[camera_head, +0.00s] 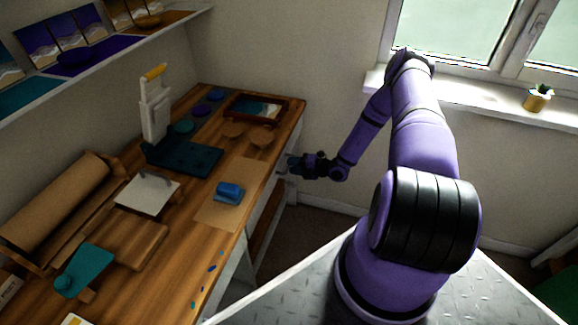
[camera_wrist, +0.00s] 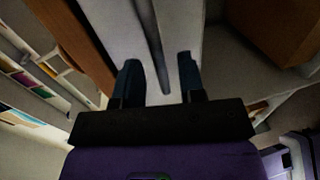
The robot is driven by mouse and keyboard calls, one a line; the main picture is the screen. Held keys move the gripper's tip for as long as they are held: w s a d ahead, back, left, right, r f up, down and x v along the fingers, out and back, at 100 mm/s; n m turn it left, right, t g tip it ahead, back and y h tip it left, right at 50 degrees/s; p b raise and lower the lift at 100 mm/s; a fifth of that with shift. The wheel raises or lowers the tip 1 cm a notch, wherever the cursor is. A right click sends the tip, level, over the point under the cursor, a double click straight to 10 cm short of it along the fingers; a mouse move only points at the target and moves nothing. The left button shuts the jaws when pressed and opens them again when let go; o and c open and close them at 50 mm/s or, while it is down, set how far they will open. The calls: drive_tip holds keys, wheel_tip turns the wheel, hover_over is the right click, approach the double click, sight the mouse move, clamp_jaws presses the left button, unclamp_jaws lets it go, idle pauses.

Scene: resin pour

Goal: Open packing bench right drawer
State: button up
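The wooden-topped packing bench (camera_head: 182,258) runs along the left of the head view. Below its right edge is a white drawer front (camera_head: 262,196), seen at a steep angle. My gripper (camera_head: 292,164) is at the bench's far right end, just below the top's edge. In the wrist view, my gripper (camera_wrist: 158,72) has its two dark fingers apart, facing a white front (camera_wrist: 112,22). A narrow grey bar (camera_wrist: 155,50), apparently the handle, runs between the fingers, with space on both sides. Contact is not visible. I see no open drawer gap clearly.
On the bench are a blue block (camera_head: 229,190) on brown paper, a dark press base (camera_head: 185,157), a framed tray (camera_head: 257,108) and a paper roll (camera_head: 58,207). A window sill with a potted plant (camera_head: 537,98) is at right. Floor shows between bench and wall.

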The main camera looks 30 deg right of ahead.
drive_tip(key=shift+x, duration=1.05)
clamp_jaws()
drive_tip(key=f+v, duration=0.2)
drive_tip(key=v, duration=0.9)
drive_tip(key=f+v, duration=0.2)
drive_tip(key=v, duration=0.9)
drive_tip(key=shift+s+d+f, duration=0.3)
drive_tip(key=shift+s+f, duration=0.05)
drive_tip(key=shift+s, duration=0.05)
unclamp_jaws()
drive_tip(key=v, duration=1)
drive_tip(key=shift+s+d, duration=0.2)
drive_tip(key=shift+s, duration=0.1)
